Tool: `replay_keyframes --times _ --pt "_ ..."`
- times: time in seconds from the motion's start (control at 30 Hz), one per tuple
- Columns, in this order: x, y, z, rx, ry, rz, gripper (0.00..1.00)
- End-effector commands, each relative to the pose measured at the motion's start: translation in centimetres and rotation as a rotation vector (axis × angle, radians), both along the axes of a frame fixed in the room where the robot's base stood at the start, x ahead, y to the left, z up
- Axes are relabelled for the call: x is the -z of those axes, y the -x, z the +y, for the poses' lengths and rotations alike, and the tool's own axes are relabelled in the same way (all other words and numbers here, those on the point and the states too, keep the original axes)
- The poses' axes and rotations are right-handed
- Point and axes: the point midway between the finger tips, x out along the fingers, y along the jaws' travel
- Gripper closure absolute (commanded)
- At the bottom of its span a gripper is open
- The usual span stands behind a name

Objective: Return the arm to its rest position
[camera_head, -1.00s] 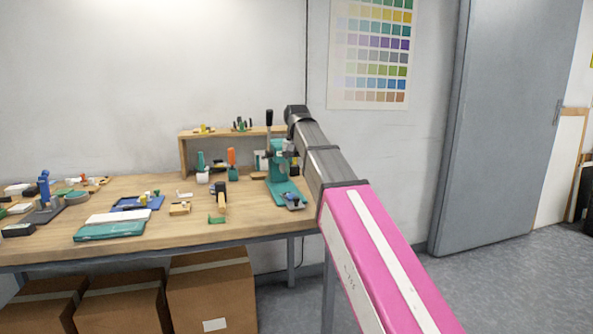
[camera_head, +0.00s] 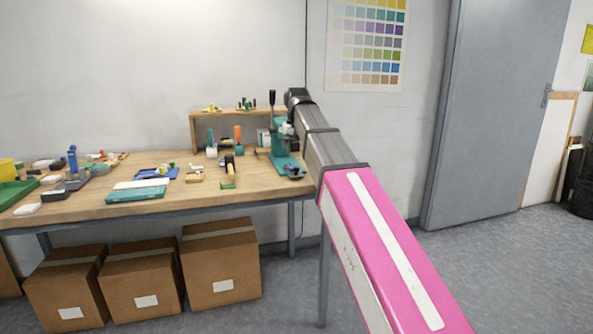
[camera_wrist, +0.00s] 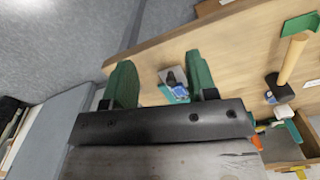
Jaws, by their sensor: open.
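My arm (camera_head: 385,255), pink and grey, reaches forward from the lower right toward the right end of the workbench in the head view. Its dark far joint (camera_head: 298,97) stands beside the upper part of the teal pad printer (camera_head: 287,160). My gripper's fingers cannot be made out there. In the wrist view my gripper (camera_wrist: 160,78) shows two green fingers spread apart, with nothing held between them. A small blue and dark part (camera_wrist: 175,88) at the bench edge appears beyond the gap, apart from the fingers as far as I can tell.
The wooden workbench (camera_head: 100,205) carries a teal flat case (camera_head: 136,194), a wood-handled tool (camera_head: 229,164) and several small parts. A wooden shelf (camera_head: 194,133) stands at the back. Cardboard boxes (camera_head: 222,270) sit underneath. Grey floor is open at right, before the door (camera_head: 490,110).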

Motion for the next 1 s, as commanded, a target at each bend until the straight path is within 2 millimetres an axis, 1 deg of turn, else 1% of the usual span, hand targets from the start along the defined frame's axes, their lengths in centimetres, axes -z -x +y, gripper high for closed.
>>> replay_keyframes --times 0.03,0.37,0.47,0.57,0.67,0.77,0.87,0.9,0.97,1.0 --pt "0.0 0.0 0.0 0.0 0.0 0.0 0.48" --pt "3.5 0.0 -1.2 0.003 0.0 0.001 0.48" --pt "4.9 0.1 -1.7 0.003 0.0 0.001 0.48" --pt "6.7 0.2 -2.3 0.003 0.0 0.002 0.48" --pt "8.9 0.4 -3.1 0.004 0.0 0.002 0.48" --pt "11.5 0.8 -4.2 0.006 0.0 0.002 0.48" --pt "15.0 1.4 -5.5 0.006 0.0 0.003 0.48" --pt "16.5 1.7 -6.1 0.008 0.0 0.003 0.48" --pt "18.8 2.3 -7.0 0.009 0.0 0.002 0.48" --pt "20.2 2.7 -7.6 0.009 0.0 0.002 0.48"
